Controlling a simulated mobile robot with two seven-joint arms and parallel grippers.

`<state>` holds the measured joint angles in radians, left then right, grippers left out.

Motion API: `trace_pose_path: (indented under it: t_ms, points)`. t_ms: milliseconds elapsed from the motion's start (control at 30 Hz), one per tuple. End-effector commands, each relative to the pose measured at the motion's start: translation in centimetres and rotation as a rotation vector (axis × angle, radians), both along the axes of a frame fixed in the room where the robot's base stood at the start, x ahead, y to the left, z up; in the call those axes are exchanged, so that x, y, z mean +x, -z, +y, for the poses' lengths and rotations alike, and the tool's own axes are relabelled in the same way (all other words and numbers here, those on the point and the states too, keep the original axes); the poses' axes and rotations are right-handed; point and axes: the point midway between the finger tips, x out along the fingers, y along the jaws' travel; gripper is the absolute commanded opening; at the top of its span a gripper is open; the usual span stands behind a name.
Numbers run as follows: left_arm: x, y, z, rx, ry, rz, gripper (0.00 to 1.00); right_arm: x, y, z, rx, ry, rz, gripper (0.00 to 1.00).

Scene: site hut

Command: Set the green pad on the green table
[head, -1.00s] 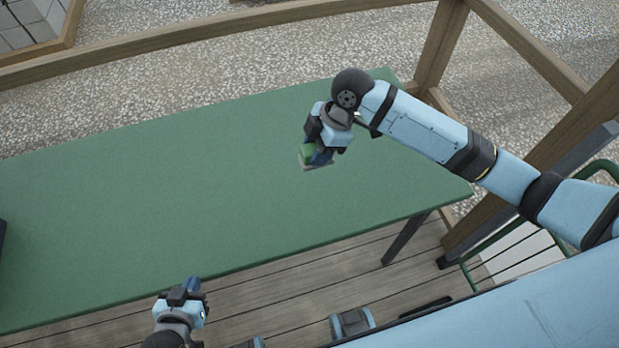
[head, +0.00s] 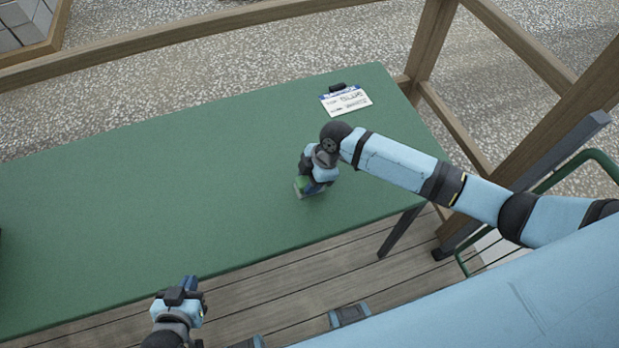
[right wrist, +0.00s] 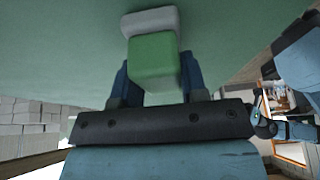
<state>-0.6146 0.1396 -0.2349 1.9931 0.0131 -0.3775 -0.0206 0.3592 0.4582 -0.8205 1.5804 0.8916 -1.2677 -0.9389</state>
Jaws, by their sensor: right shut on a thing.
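The green table (head: 150,190) fills the middle of the head view. My right gripper (head: 308,187) is over its right half, low near the top. It is shut on the green pad (head: 300,184), which shows only in part beside the fingers. In the right wrist view the green pad (right wrist: 154,62) sits between the two dark blue fingers, with a pale grey layer on its far side. I cannot tell whether the pad touches the table. My left gripper (head: 184,287) is off the table's front edge, above the plank floor; its fingers are too small to judge.
A white clipboard with writing (head: 346,101) lies at the table's back right corner. A dark object (head: 1,245) shows at the far left edge. Wooden rails (head: 200,35) run behind the table. Most of the tabletop is clear.

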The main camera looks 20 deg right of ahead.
Motion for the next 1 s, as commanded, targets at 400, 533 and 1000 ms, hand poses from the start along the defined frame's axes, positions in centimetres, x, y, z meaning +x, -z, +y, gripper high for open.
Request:
trace_pose_path:
  t_ms: [400,533,1000]
  points:
    - [0.0,0.1,0.0,0.0,0.0,0.0,0.0,0.0,0.2,0.0,0.0,0.0,0.0,0.65]
    - [0.0,0.1,0.0,0.0,0.0,-0.001,0.0,0.0,0.2,0.0,0.0,0.0,0.0,0.65]
    - [0.1,0.2,0.0,-0.001,0.0,-0.002,0.0,0.2,-4.7,-2.0,-0.001,-0.001,-0.006,0.65]
